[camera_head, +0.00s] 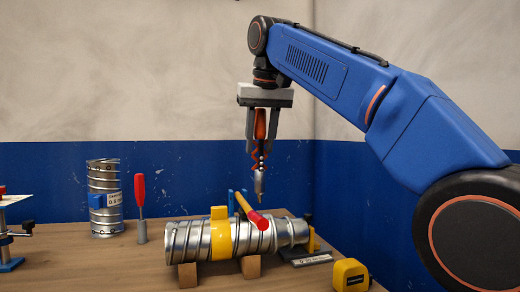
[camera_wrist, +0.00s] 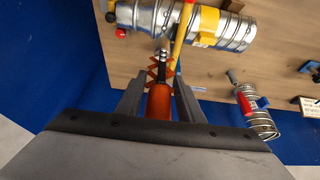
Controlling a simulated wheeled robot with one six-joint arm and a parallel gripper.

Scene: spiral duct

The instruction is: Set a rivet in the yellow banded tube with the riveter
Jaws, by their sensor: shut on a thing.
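The tube with the yellow band (camera_head: 220,234) lies on its side across two wooden blocks on the bench; it also shows in the wrist view (camera_wrist: 207,27). My gripper (camera_head: 262,128) is shut on the riveter (camera_head: 260,124), which has orange handles and hangs nose down. Its nose (camera_head: 259,186) is in the air above the tube and right of the yellow band in the head view, with a visible gap. In the wrist view the orange riveter (camera_wrist: 158,104) sits between the two fingers (camera_wrist: 158,98). No rivet can be made out at this size.
A tool with a yellow handle and red end (camera_head: 247,208) overlaps the tube in the head view. A ribbed upright duct (camera_head: 105,226) and a red-handled tool (camera_head: 140,200) stand left. A yellow tape measure (camera_head: 351,275) lies front right. Walls close the back and right.

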